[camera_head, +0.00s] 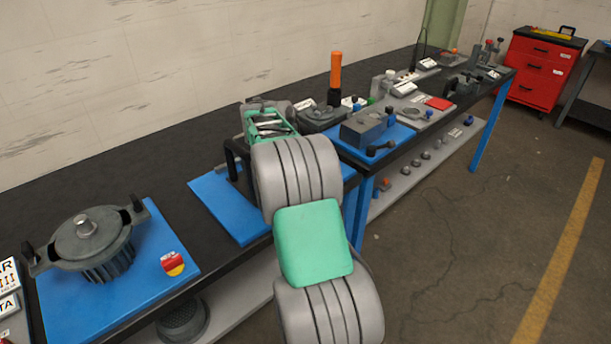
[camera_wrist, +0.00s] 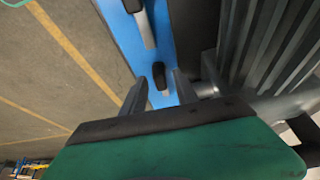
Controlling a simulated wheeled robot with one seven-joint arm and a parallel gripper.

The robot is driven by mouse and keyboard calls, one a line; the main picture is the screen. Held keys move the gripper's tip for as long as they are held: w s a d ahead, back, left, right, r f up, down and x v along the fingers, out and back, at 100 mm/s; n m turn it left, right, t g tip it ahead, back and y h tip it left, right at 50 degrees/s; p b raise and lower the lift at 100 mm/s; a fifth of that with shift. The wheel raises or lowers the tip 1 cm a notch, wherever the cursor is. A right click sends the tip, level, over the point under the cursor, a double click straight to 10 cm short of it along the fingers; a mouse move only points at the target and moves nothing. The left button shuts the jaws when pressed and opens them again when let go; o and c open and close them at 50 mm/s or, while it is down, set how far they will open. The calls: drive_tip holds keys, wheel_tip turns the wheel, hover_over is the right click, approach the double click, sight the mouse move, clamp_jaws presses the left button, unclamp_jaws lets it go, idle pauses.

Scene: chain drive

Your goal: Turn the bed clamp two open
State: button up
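In the wrist view, my gripper (camera_wrist: 160,76) has its two grey fingers apart. A small dark, rounded handle (camera_wrist: 159,74) shows between the fingertips, over a blue plate (camera_wrist: 167,40). It may be a bed clamp handle; no label shows which one. I cannot tell whether the fingers touch it. A second dark piece (camera_wrist: 132,5) lies further up the plate. In the head view, my grey and green arm covers the middle of the bench, hiding the gripper and the clamps there. Part of a blue base plate (camera_head: 225,205) shows left of my arm.
A large ribbed grey body (camera_wrist: 272,45) stands close right of the fingers. A grey pot-like device (camera_head: 90,238) stands on a blue mat at left. A grey block (camera_head: 365,130) and orange-topped post (camera_head: 336,70) stand beyond my arm. Open floor (camera_head: 470,210) lies right.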

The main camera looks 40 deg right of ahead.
drive_tip(key=v, duration=0.7)
drive_tip(key=shift+a+r, duration=0.2)
drive_tip(key=shift+r, duration=0.15)
drive_tip(key=shift+a, duration=0.1)
drive_tip(key=s+a+r+n+t+y, duration=0.1)
drive_tip(key=s+a+n, duration=0.3)
drive_tip(key=a, duration=0.5)
drive_tip(key=s+a+r+n+t+y, duration=0.1)
drive_tip(key=s+a+n+t, duration=0.15)
drive_tip(key=a+n, duration=0.5)
drive_tip(key=s+a+f+n+y, duration=0.1)
drive_tip(key=s+a+f+n, duration=0.2)
drive_tip(key=s+a, duration=0.3)
drive_tip(key=s+a+f+n+y, duration=0.1)
drive_tip(key=s+a+f+n, duration=0.2)
drive_tip(key=a, duration=0.6)
drive_tip(key=s, duration=0.2)
drive_tip(key=shift+s+a+p, duration=0.25)
drive_tip(key=shift+s+p, duration=0.05)
drive_tip(key=shift+s, duration=0.1)
drive_tip(key=shift+d, duration=0.15)
